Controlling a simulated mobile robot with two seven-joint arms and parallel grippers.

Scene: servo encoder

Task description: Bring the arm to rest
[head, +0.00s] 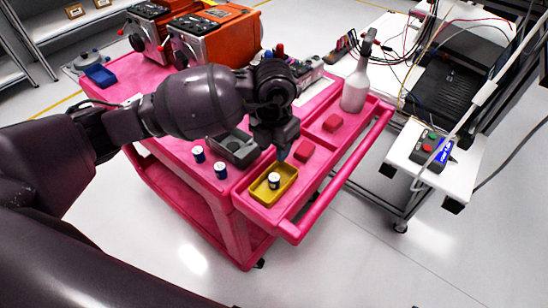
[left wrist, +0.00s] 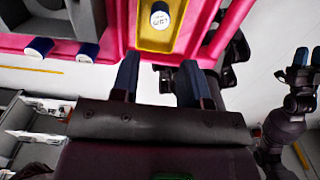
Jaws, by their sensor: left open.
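My left arm reaches in from the left over the pink cart (head: 120,73). My left gripper (head: 281,156) hangs above the front of the cart, near the yellow tray (head: 258,194). In the left wrist view the left gripper (left wrist: 162,78) shows two dark blue fingers spread apart with nothing between them. A small white-topped cylinder (head: 273,180) stands in the yellow tray, apart from the fingers; it also shows in the left wrist view (left wrist: 159,17). My right gripper (left wrist: 304,68) shows small at the right edge of the left wrist view; its opening is unclear.
Two small blue-and-white cylinders (head: 198,154) (head: 220,170) stand by a grey fixture (head: 232,148). Orange machines (head: 222,38) stand behind. A white table (head: 440,166) is right; floor is clear in front.

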